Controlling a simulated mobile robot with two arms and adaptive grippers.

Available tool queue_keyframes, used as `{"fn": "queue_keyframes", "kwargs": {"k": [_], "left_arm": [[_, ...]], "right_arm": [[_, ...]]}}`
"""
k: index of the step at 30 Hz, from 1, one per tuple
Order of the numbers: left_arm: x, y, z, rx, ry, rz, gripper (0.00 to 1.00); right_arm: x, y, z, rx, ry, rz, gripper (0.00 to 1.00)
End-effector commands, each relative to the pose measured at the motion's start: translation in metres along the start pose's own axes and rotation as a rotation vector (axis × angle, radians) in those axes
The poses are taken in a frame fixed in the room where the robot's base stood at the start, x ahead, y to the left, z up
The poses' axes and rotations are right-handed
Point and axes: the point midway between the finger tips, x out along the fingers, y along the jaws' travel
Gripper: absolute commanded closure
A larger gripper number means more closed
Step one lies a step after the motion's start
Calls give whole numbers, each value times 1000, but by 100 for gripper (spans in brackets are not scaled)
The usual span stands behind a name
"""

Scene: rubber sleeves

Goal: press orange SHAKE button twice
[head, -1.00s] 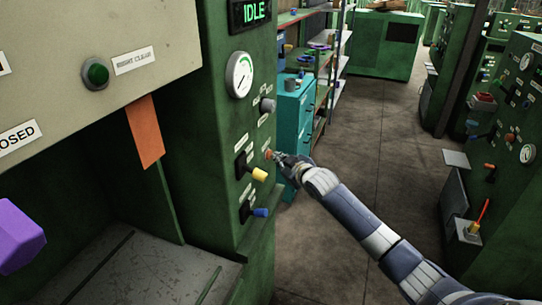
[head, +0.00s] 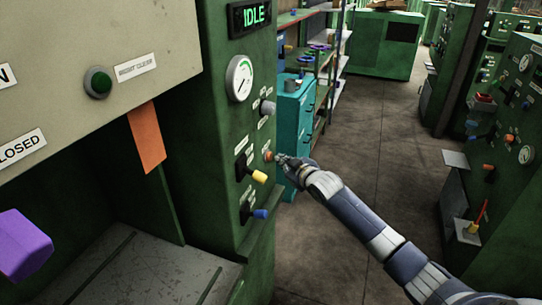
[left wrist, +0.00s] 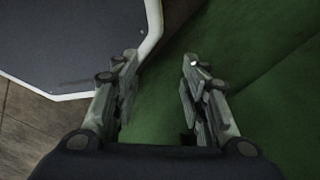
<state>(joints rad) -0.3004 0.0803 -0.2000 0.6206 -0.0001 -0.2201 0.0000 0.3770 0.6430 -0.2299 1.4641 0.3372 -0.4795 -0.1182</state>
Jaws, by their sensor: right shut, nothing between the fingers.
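The orange button (head: 268,156) sits on the green machine's side control panel, right of the yellow-tipped lever. Its label is too small to read. My right gripper (head: 281,158) is shut and empty, its fingertips right at the button's face in the head view; I cannot tell whether they touch it. The display (head: 251,16) at the panel's top reads IDLE. My left gripper (left wrist: 158,75) shows in the left wrist view, open and empty, with its fingers apart in front of a green surface.
A yellow-tipped lever (head: 259,177), a blue-tipped lever (head: 260,214), a grey knob (head: 267,107) and a gauge (head: 239,79) share the panel. A teal cabinet (head: 295,125) stands behind my right gripper. The floor aisle (head: 375,130) is open.

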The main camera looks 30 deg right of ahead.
Motion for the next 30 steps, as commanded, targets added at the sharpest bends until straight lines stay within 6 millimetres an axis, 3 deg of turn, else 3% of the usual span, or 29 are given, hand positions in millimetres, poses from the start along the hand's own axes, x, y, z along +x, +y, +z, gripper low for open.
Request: {"fn": "queue_keyframes", "kwargs": {"k": [8,21,30], "left_arm": [[-1,0,0,0,0,0,60],[-20,0,-2,0,0,0,60],[-22,0,-2,0,0,0,60]], "right_arm": [[-1,1,1,0,-1,0,100],[-30,22,21,-2,-3,0,100],[-35,25,26,1,0,-1,100]]}}
